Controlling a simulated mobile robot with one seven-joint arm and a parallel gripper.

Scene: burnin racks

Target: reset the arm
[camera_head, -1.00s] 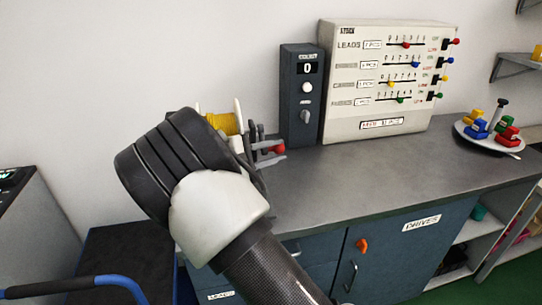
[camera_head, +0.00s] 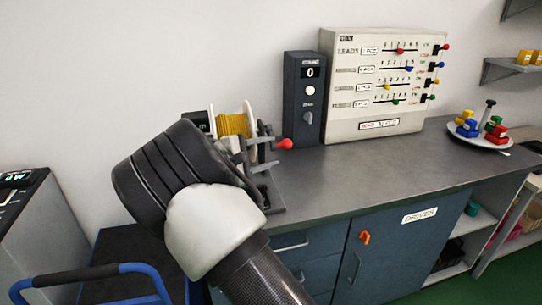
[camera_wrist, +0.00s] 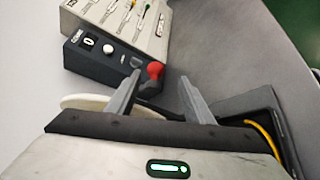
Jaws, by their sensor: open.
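My gripper (camera_wrist: 158,98) shows in the wrist view with its two grey fingers apart and nothing seen between them. A red knob (camera_wrist: 155,70) shows just beyond the fingertips; I cannot tell the gap. There the red knob (camera_head: 285,143) belongs to a winding device with a yellow spool (camera_head: 235,125), on the left end of the grey bench (camera_head: 360,182).
A dark counter box (camera_head: 304,112) reading 0 and a beige slider panel (camera_head: 376,118) stand at the back. A white plate (camera_head: 482,142) of coloured blocks sits at the right. A blue-railed cart (camera_head: 125,268) stands at lower left. The bench middle is clear.

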